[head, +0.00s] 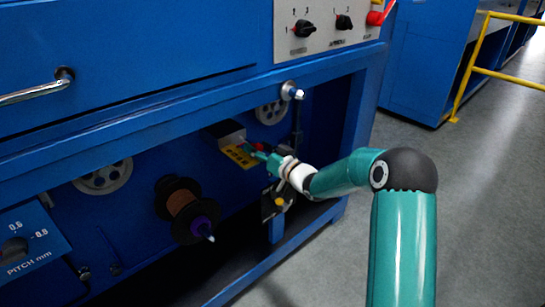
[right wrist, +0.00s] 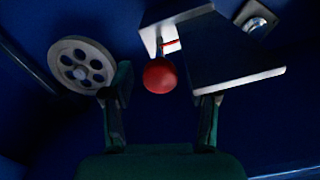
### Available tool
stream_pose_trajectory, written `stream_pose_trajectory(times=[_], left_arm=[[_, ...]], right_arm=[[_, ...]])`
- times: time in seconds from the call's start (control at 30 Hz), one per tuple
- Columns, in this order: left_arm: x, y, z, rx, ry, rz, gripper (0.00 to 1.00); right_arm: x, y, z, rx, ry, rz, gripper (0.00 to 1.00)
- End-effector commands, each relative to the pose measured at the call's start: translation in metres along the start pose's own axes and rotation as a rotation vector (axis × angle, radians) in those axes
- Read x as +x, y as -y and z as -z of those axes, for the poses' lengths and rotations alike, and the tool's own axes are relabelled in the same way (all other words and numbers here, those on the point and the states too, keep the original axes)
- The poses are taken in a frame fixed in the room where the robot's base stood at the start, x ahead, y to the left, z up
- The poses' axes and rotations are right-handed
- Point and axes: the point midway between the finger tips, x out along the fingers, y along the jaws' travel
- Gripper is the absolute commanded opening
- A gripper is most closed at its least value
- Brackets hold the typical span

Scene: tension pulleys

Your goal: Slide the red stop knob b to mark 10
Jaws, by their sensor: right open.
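The red stop knob (right wrist: 160,76) is a round ball in the right wrist view, below a light metal bracket (right wrist: 178,25). My right gripper (right wrist: 163,97) is open, with one finger on each side of the knob in the picture and visible gaps between. In the head view my right gripper (head: 255,151) reaches in beside a yellow scale plate (head: 240,157) under the machine's upper frame. There the gripper largely hides the knob. The scale marks are too small to read, so the knob's position on them cannot be told. My left gripper is not in view.
A grey pulley wheel (right wrist: 82,65) is left of the gripper in the right wrist view. A spool (head: 185,208) and another pulley (head: 103,177) are on the machine's left. The blue frame beam (head: 190,115) runs above. Open floor (head: 480,200) lies right.

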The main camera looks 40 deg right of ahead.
Motion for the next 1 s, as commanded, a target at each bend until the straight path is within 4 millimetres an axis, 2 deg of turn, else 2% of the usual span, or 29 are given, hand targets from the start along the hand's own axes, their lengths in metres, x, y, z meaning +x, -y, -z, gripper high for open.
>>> stream_pose_trajectory(times=[0.4, 0.53, 0.7, 1.0], left_arm=[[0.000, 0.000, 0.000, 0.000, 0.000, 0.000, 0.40], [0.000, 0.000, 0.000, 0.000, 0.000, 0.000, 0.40], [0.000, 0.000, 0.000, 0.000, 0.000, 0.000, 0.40], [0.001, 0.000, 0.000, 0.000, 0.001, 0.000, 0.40]], right_arm=[[-0.079, -0.002, 0.000, -0.001, -0.001, -0.006, 0.59], [-0.098, -0.002, 0.000, -0.001, -0.001, -0.005, 0.59], [-0.109, -0.001, 0.000, -0.001, -0.001, -0.002, 0.59], [-0.111, -0.001, 0.000, -0.001, -0.001, -0.002, 0.59]])
